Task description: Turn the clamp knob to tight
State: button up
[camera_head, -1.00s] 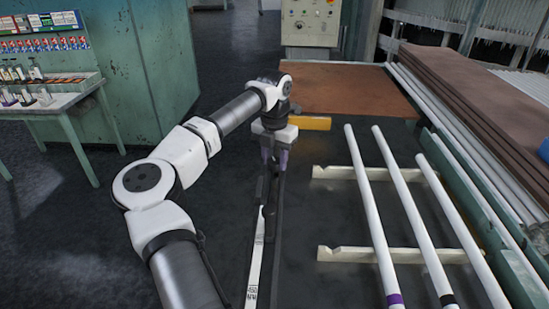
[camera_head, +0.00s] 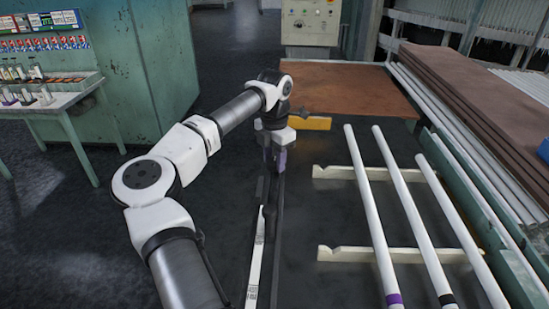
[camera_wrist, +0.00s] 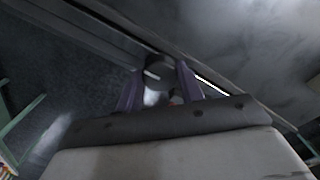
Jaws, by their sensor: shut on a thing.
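The clamp knob (camera_wrist: 160,68) is a dark round piece with a pale line on its top, between my purple fingers in the wrist view. My gripper (camera_wrist: 159,80) is shut on it, one finger on each side. In the head view my gripper (camera_head: 277,163) points down over the dark rail at the bench's left edge, and it hides the knob. A white scale strip (camera_head: 256,262) runs along this rail. I cannot read a tight mark in either view.
White glass tubes (camera_head: 370,215) lie on cream notched supports (camera_head: 345,254) right of my gripper. A yellow block (camera_head: 312,123) stands just beyond it, near a brown board (camera_head: 345,88). A side table (camera_head: 50,100) with small items stands at the far left.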

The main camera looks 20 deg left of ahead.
aim_at(275, 161)
jog(key=shift+w+r, duration=0.1)
jog(key=o, duration=1)
notch_tip(275, 161, up, 14)
jog(key=shift+f+b, duration=0.15)
jog(key=shift+b, duration=1)
